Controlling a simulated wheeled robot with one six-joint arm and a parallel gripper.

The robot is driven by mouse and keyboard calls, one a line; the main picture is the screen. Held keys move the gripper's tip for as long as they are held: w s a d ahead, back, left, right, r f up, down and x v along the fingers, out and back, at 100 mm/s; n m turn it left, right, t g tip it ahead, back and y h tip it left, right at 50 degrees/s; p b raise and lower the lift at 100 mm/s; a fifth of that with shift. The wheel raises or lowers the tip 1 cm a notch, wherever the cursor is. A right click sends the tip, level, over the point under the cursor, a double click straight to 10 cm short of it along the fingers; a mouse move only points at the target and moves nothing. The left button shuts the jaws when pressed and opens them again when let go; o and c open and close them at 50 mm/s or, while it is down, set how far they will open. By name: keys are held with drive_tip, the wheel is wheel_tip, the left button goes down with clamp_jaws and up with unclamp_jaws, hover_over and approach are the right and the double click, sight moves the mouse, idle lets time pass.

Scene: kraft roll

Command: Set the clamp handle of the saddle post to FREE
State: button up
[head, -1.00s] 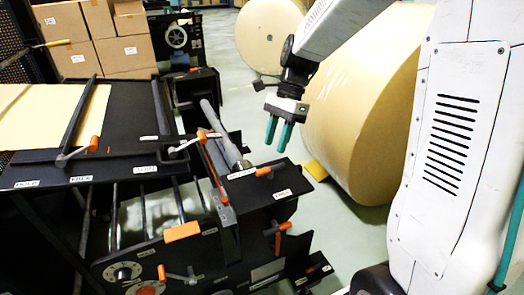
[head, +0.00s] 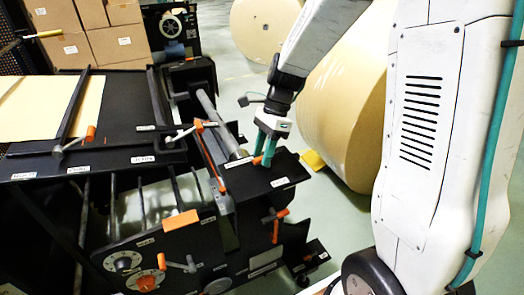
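My gripper (head: 264,159) points down over the black plate at the right end of the machine. Its two teal fingers look apart, with a narrow gap. A small orange handle end (head: 257,160) shows right at the fingertips, by a white label on that plate; the fingers partly hide it. I cannot tell if they touch it. Labels are too small to read surely, so I cannot confirm that this is the saddle post's clamp handle. Other orange-tipped handles sit on the machine: one at left (head: 90,132), one in the middle (head: 198,126), one lower right (head: 280,213).
The black machine (head: 110,160) fills the left, with a grey roller bar (head: 220,125) beside the plate. A large kraft roll (head: 345,120) stands close behind my arm. Another roll (head: 262,28) and stacked cartons (head: 75,30) are behind. Some floor is clear between the machine and my body.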

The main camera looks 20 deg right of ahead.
clamp_jaws()
drive_tip(key=shift+a, duration=0.1)
drive_tip(key=n, duration=0.1)
drive_tip(key=n+g, duration=0.1)
drive_tip(key=n, duration=0.1)
drive_tip(key=n+h, duration=0.1)
drive_tip(key=shift+s+n+g, duration=0.25)
drive_tip(key=shift+n+g, duration=0.05)
drive_tip(key=n+h, duration=0.1)
drive_tip(key=n, duration=0.1)
drive_tip(key=n+g+h, duration=0.1)
drive_tip(key=n, duration=0.1)
drive_tip(key=shift+s+n, duration=0.2)
drive_tip(key=shift+n, duration=0.1)
drive_tip(key=n+h, duration=0.1)
drive_tip(key=n, duration=0.1)
drive_tip(key=n+h, duration=0.1)
drive_tip(key=n, duration=0.1)
drive_tip(key=shift+s+d+n, duration=0.2)
drive_tip(key=shift+n, duration=0.1)
drive_tip(key=shift+s+d+r+n+h, duration=0.15)
drive_tip(key=shift+n+h, duration=0.3)
drive_tip(key=shift+n, duration=0.6)
drive_tip(key=shift+w+d+f+n+h, duration=0.1)
drive_tip(key=shift+n+h, duration=0.35)
drive_tip(key=shift+n, duration=0.6)
